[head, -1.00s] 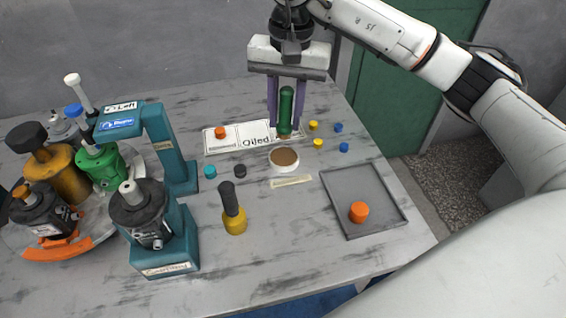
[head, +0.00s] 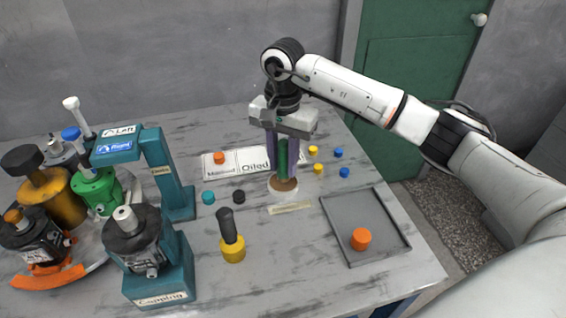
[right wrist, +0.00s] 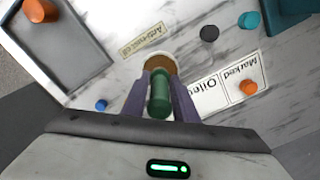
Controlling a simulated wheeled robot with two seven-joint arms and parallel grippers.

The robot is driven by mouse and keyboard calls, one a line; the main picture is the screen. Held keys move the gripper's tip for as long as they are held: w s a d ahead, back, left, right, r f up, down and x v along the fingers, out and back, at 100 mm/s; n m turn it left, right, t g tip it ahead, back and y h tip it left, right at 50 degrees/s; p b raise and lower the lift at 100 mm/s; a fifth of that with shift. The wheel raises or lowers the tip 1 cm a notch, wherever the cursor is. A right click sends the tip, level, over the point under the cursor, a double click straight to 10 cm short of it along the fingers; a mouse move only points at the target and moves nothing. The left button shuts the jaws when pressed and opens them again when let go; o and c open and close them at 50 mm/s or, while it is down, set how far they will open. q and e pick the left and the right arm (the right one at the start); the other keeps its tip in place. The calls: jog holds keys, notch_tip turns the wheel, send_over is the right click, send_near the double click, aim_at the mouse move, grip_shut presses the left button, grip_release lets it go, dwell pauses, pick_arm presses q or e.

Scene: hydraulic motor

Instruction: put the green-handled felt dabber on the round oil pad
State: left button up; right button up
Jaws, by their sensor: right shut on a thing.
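The green-handled felt dabber (head: 283,158) is upright between the purple fingers of my right gripper (head: 283,165), which is shut on its handle. Its lower end is at the round oil pad (head: 284,194), a white dish with a brown top. In the head view the dabber's foot overlaps the brown surface; whether it presses on the pad or hangs just above I cannot tell. In the right wrist view the green handle (right wrist: 159,92) lies between the fingers, with the pad's brown top (right wrist: 160,62) just beyond. My left gripper is not in view.
A grey tray (head: 335,222) with an orange cap (head: 361,239) lies right of the pad. The Marked/Oiled card (head: 229,170) is behind. Small yellow, blue, teal and black caps lie around. A yellow-based dabber (head: 232,247) and the teal capping stand (head: 176,270) stand at front left.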

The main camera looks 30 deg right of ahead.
aim_at(283, 142)
jog(key=shift+f, duration=0.4)
jog(key=shift+f, duration=0.1)
jog(key=shift+f, duration=0.15)
jog(key=o, duration=1.1)
jog(key=shift+c, duration=0.2)
jog(key=shift+r, duration=0.2)
notch_tip(283, 142, up, 12)
jog(key=shift+r+b, duration=0.1)
jog(key=shift+b, duration=0.35)
